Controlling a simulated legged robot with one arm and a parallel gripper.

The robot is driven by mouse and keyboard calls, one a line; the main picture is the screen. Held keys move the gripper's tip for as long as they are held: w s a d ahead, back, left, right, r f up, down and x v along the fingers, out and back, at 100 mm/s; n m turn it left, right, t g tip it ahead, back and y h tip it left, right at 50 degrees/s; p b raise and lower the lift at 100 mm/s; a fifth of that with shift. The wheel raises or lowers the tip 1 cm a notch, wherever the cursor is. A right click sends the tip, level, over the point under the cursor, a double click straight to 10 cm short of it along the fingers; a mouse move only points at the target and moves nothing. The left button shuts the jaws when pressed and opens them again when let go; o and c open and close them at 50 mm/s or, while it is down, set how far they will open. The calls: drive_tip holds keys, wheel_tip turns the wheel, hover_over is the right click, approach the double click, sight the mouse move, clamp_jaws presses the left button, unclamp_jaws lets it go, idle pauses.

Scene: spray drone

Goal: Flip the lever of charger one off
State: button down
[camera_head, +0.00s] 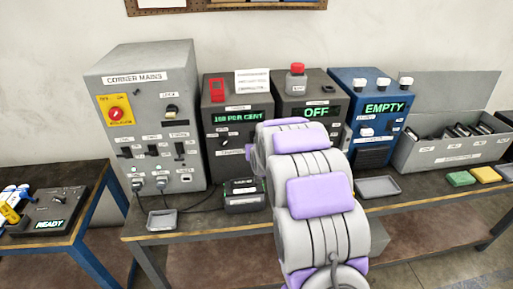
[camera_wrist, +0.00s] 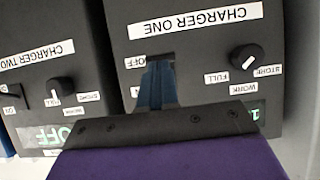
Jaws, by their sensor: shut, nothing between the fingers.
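Charger one (camera_wrist: 200,42) fills the right of the wrist view, upside down, with its name label, a dark slot marked OFF (camera_wrist: 134,62) and a round knob (camera_wrist: 245,57). My gripper (camera_wrist: 157,68) is shut and empty, its narrow blue-grey fingers at the slot. The lever is hidden behind the fingers, so I cannot tell its position or whether they touch it. In the head view a dark charger box (camera_head: 222,162) reads 100 PER CENT. My purple and grey arm covers its right side and hides the gripper.
Charger two (camera_wrist: 32,87) stands beside charger one, its display (camera_wrist: 45,135) reading OFF. The corner mains cabinet (camera_head: 145,100) is left of the chargers and a blue EMPTY unit (camera_head: 375,110) is right. A small black box (camera_head: 243,197) and grey trays sit at the bench front.

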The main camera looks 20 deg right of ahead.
drive_tip(key=shift+r, duration=0.75)
drive_tip(key=s+f+p+v, duration=0.1)
drive_tip(key=p+v, duration=0.2)
drive_tip(key=v, duration=1)
drive_tip(key=shift+f, duration=0.35)
drive_tip(key=shift+w+a, duration=0.1)
drive_tip(key=shift+a, duration=0.1)
